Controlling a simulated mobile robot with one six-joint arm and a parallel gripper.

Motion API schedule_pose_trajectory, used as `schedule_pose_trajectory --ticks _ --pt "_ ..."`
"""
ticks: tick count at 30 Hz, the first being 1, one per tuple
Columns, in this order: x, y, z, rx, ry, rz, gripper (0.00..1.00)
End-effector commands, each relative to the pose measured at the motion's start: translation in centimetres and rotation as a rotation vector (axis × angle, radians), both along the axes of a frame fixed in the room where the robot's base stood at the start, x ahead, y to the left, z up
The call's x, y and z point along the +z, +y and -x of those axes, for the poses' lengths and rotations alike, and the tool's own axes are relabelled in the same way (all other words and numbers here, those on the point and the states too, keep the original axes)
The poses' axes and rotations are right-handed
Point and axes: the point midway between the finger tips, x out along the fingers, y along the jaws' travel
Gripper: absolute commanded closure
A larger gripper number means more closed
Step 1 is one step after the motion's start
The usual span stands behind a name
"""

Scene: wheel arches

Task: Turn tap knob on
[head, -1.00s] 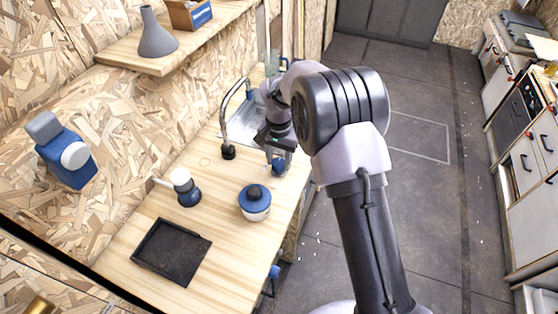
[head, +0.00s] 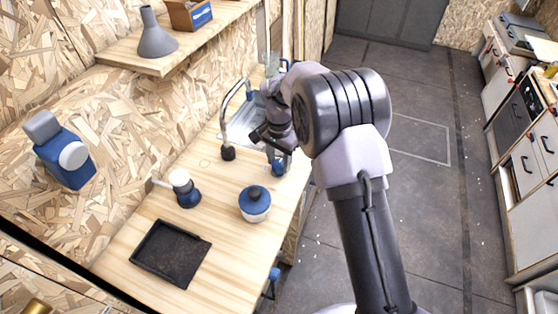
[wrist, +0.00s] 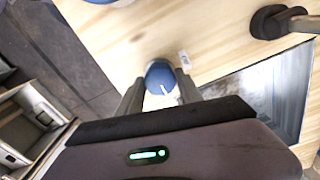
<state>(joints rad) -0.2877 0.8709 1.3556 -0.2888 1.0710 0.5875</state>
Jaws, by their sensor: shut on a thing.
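The tap knob (wrist: 158,72) is blue with a white mark and sits on the wooden counter near its front edge. In the head view the knob (head: 279,169) shows just below my fingers. My gripper (wrist: 160,86) points down at the knob, with one finger on each side of it, shut on it. No water is visible at the spout.
The metal sink (wrist: 270,85) is set into the counter beside the knob. A blue and white pot (head: 255,204), a brush-like blue and white item (head: 184,188) and a black tray (head: 171,252) stand nearer on the counter. Open floor lies to the right.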

Motion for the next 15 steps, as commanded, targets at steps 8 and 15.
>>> schedule_pose_trajectory --ticks 8,15 --pt "0.07 0.02 -0.05 0.0 -0.001 0.0 0.36" --pt "0.97 0.03 -0.06 -0.001 -0.002 -0.001 0.36"
